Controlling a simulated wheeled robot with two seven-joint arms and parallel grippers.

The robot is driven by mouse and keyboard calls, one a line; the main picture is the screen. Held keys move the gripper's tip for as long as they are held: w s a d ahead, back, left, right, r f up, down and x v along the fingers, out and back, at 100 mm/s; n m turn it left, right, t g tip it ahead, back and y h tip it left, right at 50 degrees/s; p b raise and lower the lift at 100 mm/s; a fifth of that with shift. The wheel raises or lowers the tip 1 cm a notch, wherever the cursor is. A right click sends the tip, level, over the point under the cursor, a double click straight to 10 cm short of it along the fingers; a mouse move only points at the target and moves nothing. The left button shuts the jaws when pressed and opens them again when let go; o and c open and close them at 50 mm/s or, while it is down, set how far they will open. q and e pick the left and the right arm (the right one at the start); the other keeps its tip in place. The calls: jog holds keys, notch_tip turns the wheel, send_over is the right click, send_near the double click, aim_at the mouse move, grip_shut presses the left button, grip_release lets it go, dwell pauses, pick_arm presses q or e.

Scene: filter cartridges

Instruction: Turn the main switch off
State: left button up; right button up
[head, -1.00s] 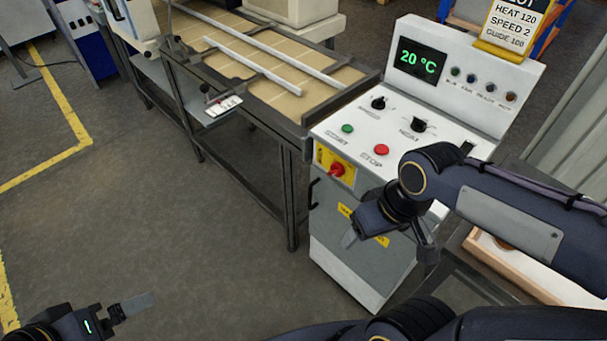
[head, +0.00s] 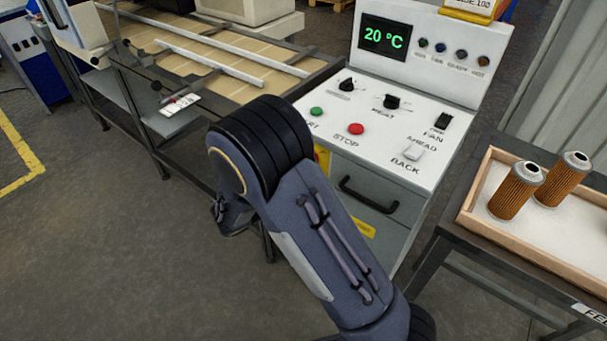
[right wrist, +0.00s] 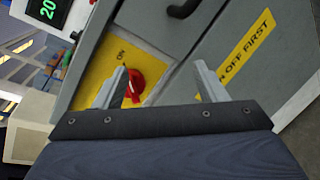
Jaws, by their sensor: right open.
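The main switch is a red rotary knob (right wrist: 136,84) on a yellow plate (right wrist: 103,66) on the front of the grey machine cabinet, in the right wrist view. The word ON is on the plate above the knob. The left finger in that view overlaps part of the knob, so I cannot tell its exact turn. My right gripper (right wrist: 161,70) is open and empty, its fingers pointing at the cabinet front. The knob lies just beside the left finger, between the fingers in the picture. In the head view my right arm hides the knob; a sliver of plate (head: 323,160) shows.
The control panel (head: 385,130) has a green button (head: 317,111), a red stop button (head: 355,129) and a 20 °C display (head: 384,38). A black handle (head: 368,195) sticks out of the cabinet. A wooden tray (head: 540,259) with filter cartridges (head: 516,192) stands at right. A conveyor table is at left.

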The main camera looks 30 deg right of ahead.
jog(key=w+a+f+n+t+h, duration=0.1)
jog(key=w+a+n+t+h, duration=0.1)
jog(key=w+a+n+t, duration=0.15)
jog(key=w+x, duration=0.1)
jog(key=x, duration=0.7)
jog(key=shift+a+f+m, duration=0.15)
jog(key=shift+a+m, duration=0.05)
jog(key=shift+m, duration=0.15)
jog(key=shift+s, duration=0.1)
jog(key=c, duration=1)
